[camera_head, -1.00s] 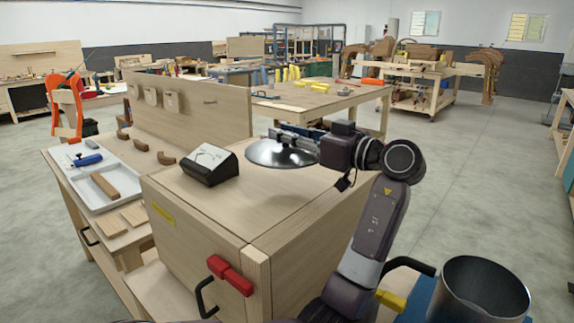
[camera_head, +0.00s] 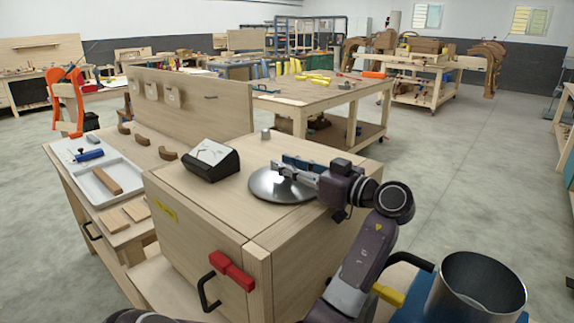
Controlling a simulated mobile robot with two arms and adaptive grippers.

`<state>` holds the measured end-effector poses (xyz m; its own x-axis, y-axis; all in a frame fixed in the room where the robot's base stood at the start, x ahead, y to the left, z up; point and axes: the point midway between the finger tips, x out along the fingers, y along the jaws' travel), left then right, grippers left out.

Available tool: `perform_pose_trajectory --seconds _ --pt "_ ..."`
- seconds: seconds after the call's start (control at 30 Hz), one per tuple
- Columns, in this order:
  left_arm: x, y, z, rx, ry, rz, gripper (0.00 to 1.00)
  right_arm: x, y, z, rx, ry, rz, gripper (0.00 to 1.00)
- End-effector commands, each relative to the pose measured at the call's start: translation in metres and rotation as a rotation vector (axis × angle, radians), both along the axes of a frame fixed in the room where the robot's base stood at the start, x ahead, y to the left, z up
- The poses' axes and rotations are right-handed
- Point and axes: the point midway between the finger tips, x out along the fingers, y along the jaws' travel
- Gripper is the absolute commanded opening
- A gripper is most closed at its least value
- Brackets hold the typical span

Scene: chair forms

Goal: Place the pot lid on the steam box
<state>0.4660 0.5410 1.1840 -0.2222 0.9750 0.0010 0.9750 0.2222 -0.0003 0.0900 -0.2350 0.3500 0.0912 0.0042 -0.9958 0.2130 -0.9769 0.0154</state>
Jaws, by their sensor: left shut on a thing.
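The pot lid (camera_head: 268,188) is a shiny silver disc, held roughly level over the top of the wooden steam box (camera_head: 330,202). My left gripper (camera_head: 297,172) is shut on the lid at its top centre; its fingers hide the lid's handle. I cannot tell whether the lid touches the box top or hovers just above it. The box is a large pale wooden cabinet with a red latch (camera_head: 231,270) and a black handle on its front. My right gripper is not in view.
A black sloped device (camera_head: 211,163) sits on the box top, left of the lid. A small metal piece (camera_head: 265,133) stands at its back edge. An open metal pot (camera_head: 478,285) is at the lower right. A bench with a white tray (camera_head: 97,190) stands at the left.

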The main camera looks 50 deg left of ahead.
Motion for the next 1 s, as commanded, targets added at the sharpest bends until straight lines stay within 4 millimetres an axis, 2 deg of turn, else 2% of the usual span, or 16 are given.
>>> perform_pose_trajectory --seconds 0.03,0.2,0.57,0.67,1.0 --pt "0.000 0.000 -0.001 0.000 0.000 0.000 0.23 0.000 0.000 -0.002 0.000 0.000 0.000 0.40" --pt "0.000 0.000 0.000 0.000 0.000 0.000 0.39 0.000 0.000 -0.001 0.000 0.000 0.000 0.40" --pt "0.001 -0.002 0.002 0.000 0.001 -0.001 0.39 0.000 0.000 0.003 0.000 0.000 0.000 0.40" --pt "0.005 -0.018 -0.002 -0.002 0.000 -0.003 0.39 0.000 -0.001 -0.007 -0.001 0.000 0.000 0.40" --pt "0.021 -0.088 -0.002 -0.001 0.000 -0.004 0.39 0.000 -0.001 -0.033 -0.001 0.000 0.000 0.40"
